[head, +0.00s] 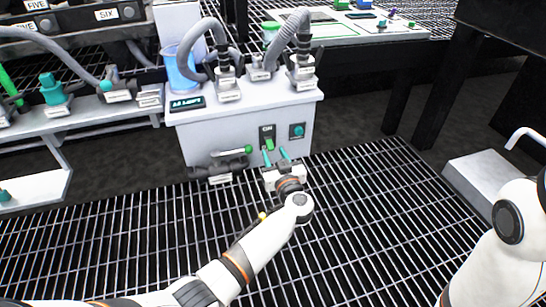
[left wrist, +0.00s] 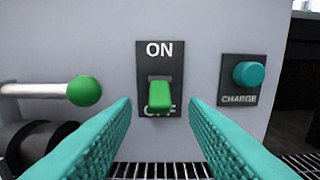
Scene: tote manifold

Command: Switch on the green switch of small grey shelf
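The small grey shelf (head: 230,133) is a light grey box unit standing on the grated floor. On its front is a dark plate with a green switch (head: 269,144), marked ON above and OFF below. In the left wrist view the green switch (left wrist: 160,95) is tilted down, partly covering the OFF label. My left gripper (head: 276,156) is just in front of and below it. Its teal fingers (left wrist: 160,122) are spread apart on either side of the switch, with nothing between them. My right gripper is not seen; only part of the right arm shows at the right edge.
A teal CHARGE button (left wrist: 249,75) sits right of the switch. A green-knobbed lever (left wrist: 84,91) sticks out on the left, close to the left finger. Hoses and a blue beaker (head: 181,68) stand on top.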

